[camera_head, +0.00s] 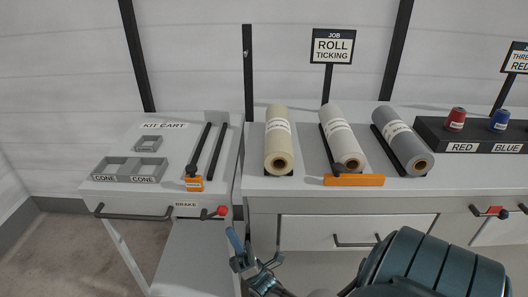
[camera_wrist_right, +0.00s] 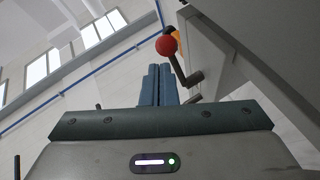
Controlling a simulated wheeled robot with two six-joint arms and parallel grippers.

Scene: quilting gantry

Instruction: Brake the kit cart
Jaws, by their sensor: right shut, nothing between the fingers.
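The kit cart (camera_head: 112,192) stands at the left in the head view, with a "BRAKE" label (camera_head: 186,204) on its front edge. Beside the label a short dark lever ends in a red knob (camera_head: 222,210). In the right wrist view the red knob (camera_wrist_right: 166,45) and its dark lever (camera_wrist_right: 186,76) show beyond my fingertips. My right gripper (camera_head: 234,240) is below the knob in the head view; its blue fingers (camera_wrist_right: 158,84) are shut and empty. Knob and fingers look apart, but the exact gap is unclear. My left gripper is out of view.
A dark handle bar (camera_head: 133,215) runs along the cart's front. The counter (camera_head: 310,194) stands close to the cart's right, with several rolls, an orange block (camera_head: 354,180) and drawers (camera_head: 352,232). Open floor (camera_head: 75,255) lies at the front left.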

